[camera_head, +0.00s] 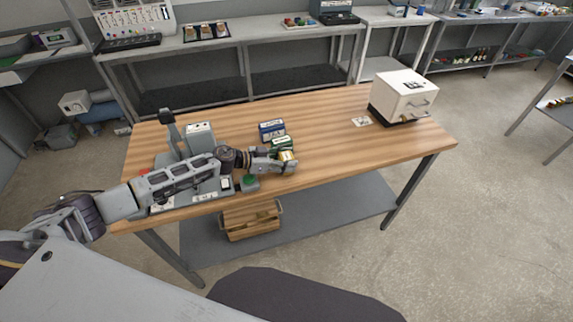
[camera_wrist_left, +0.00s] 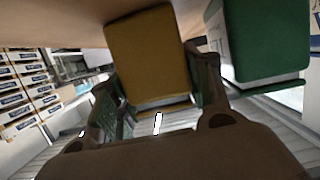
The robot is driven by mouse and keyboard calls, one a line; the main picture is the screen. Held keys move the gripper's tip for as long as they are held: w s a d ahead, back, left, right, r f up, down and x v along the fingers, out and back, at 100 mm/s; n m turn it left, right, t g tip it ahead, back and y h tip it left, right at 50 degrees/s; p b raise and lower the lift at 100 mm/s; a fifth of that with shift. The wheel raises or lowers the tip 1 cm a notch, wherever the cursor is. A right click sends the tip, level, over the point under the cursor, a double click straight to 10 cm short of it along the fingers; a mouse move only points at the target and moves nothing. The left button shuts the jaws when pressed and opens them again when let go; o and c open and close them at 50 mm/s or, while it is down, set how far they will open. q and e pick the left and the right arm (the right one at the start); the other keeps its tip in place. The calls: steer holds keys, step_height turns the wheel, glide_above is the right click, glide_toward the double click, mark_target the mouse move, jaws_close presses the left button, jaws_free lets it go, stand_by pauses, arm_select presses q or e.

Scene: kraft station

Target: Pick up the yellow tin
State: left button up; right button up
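The yellow tin (camera_wrist_left: 148,55) stands between the two fingers of my left gripper (camera_wrist_left: 155,85) in the left wrist view. Both fingers lie very close to its sides; whether they press on it I cannot tell. In the head view my left gripper (camera_head: 285,163) is at the front part of the wooden table, and the yellow tin (camera_head: 286,156) shows only partly beside the fingers. A green tin (camera_head: 282,142) stands just behind it and is close to one finger in the wrist view (camera_wrist_left: 262,45). My right gripper is not in view.
A blue tin (camera_head: 271,130) stands behind the green one. A grey device (camera_head: 200,135) and a green button (camera_head: 249,182) are near my left arm. A white box-shaped appliance (camera_head: 404,95) stands at the right end. The table's middle right (camera_head: 335,135) is clear.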

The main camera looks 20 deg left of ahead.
arm_select(q)
steer(key=shift+c, duration=1.4)
steer(key=shift+r, duration=0.15)
steer(key=shift+r+p, duration=0.5)
steer(key=shift+r, duration=4.4)
steer(key=shift+f, duration=0.1)
